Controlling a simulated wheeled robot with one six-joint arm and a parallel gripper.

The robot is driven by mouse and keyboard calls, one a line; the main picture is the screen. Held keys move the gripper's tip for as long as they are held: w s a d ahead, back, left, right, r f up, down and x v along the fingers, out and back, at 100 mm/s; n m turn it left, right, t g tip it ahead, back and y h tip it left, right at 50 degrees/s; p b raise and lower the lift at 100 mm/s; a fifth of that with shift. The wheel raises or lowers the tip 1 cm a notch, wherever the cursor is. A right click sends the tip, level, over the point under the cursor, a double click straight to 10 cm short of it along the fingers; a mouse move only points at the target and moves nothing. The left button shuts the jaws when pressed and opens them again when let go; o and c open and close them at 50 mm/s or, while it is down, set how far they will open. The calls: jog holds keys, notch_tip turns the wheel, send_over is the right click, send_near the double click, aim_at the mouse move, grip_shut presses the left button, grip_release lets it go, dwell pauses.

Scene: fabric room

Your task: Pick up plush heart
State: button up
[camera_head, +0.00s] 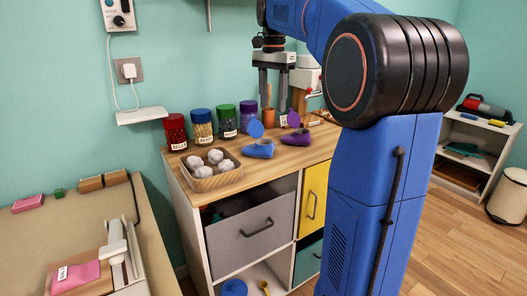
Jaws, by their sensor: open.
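I cannot make out a plush heart for certain in this view. A blue item (258,149) and a purple item (297,138) lie on the cabinet top near and below the gripper. My large blue arm covers the right part of the cabinet and may hide other things.
Several lidded jars, among them a red one (175,133), stand along the wall. A basket (204,181) of pale balls sits at the front left. A table (25,238) with a pink block (28,203) is at left. A shelf (469,156) stands at right.

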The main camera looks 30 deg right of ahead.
aim_at(273, 149)
jog(key=f, duration=1.7)
jog(key=shift+d+f, duration=0.15)
jog(key=shift+d, duration=0.1)
jog(key=shift+c, duration=0.2)
jog(key=c, duration=0.8)
